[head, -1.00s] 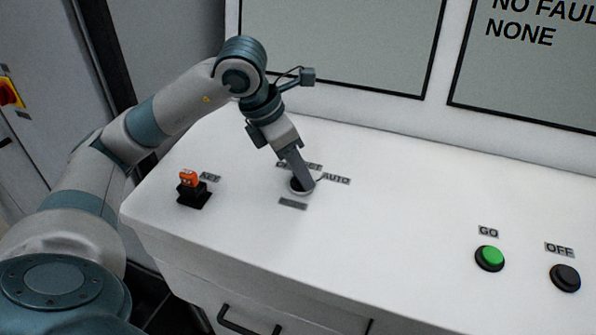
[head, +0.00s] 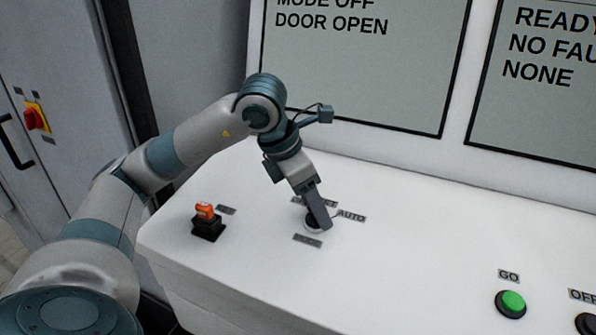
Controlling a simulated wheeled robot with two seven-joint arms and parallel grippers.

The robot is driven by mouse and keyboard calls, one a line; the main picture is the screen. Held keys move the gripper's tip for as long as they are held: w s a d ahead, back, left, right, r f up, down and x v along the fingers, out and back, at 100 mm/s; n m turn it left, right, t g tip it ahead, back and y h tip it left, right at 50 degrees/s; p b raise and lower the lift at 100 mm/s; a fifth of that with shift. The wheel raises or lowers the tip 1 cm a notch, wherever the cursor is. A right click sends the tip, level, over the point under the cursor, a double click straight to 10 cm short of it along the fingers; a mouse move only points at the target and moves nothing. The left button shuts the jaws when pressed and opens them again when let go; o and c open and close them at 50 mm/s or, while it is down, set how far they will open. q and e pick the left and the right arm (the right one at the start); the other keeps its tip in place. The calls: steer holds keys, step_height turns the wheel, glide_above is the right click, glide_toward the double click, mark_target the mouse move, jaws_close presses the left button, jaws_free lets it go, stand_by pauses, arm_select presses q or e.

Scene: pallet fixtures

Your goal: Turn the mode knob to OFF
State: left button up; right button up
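The mode knob (head: 312,227) is a small round dial on the white sloped console, mostly hidden behind my fingers. Small labels sit around it; the one at its right reads AUTO (head: 351,217), one lies below it (head: 308,240), and the one above is partly covered. My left gripper (head: 322,222) points down with its fingertips at the knob. The fingers overlap in this view, so I cannot tell whether they grip it. The left screen (head: 365,75) reads MODE OFF and DOOR OPEN. My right gripper is not in view.
An orange-topped key switch (head: 206,221) stands left of the knob, close to my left arm. A green GO button (head: 511,304) and a dark OFF button (head: 586,323) are at the right. The right screen (head: 540,70) rises behind. The console between is clear.

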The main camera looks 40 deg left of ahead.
arm_select(q)
steer(key=shift+s+a+r, duration=0.2)
steer(key=shift+r, duration=0.4)
steer(key=b+v, duration=0.1)
steer(key=v, duration=1.4)
steer(key=shift+r, duration=0.4)
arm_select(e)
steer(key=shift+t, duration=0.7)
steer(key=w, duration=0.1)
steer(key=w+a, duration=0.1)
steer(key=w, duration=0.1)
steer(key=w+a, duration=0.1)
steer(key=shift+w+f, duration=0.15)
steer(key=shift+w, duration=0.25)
arm_select(q)
steer(key=shift+s, duration=0.1)
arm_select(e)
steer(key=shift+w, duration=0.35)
